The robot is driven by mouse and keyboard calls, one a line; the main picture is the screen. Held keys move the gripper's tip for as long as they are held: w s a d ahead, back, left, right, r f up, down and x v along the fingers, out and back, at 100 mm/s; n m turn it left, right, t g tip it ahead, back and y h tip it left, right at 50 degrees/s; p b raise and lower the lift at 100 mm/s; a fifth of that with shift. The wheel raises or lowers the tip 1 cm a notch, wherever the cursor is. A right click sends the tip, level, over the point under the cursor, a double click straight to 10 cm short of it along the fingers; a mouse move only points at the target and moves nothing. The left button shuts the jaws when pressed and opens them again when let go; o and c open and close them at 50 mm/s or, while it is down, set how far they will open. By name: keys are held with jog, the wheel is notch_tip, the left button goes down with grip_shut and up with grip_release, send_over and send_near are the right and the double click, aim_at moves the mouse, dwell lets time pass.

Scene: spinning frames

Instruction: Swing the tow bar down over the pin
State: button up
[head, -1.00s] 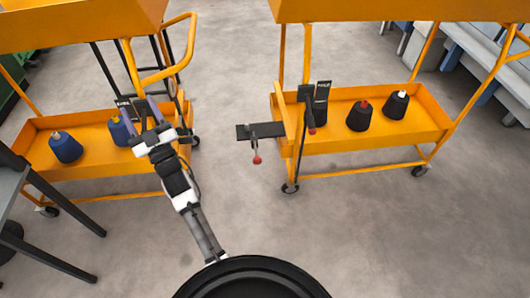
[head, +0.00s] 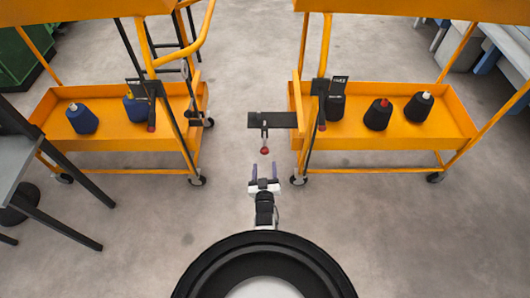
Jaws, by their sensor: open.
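A dark flat bar (head: 281,119), which looks like the tow bar, sticks out level to the left from the right-hand orange cart (head: 385,143). A thin stem with a red ball knob (head: 264,150) hangs below it. The bar's left end is free, apart from the left-hand orange cart (head: 120,145). I cannot make out the pin. My gripper (head: 265,183), with purple fingers, is open and empty. In the picture it is just below the red knob, fingers pointing at it, with a small gap.
Black posts with red tips stand on the left cart (head: 151,112) and right cart (head: 321,105). Blue cones (head: 82,119) and black cones (head: 378,115) stand on the lower trays. A grey table (head: 25,160) is at left. The floor between the carts is clear.

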aim_at(265, 154)
jog(key=w+b, duration=0.3)
jog(key=w, duration=0.4)
jog(key=shift+w+f, duration=0.15)
jog(key=shift+w, duration=0.2)
jog(key=shift+w+b, duration=0.4)
jog(key=shift+w, duration=0.05)
grip_shut()
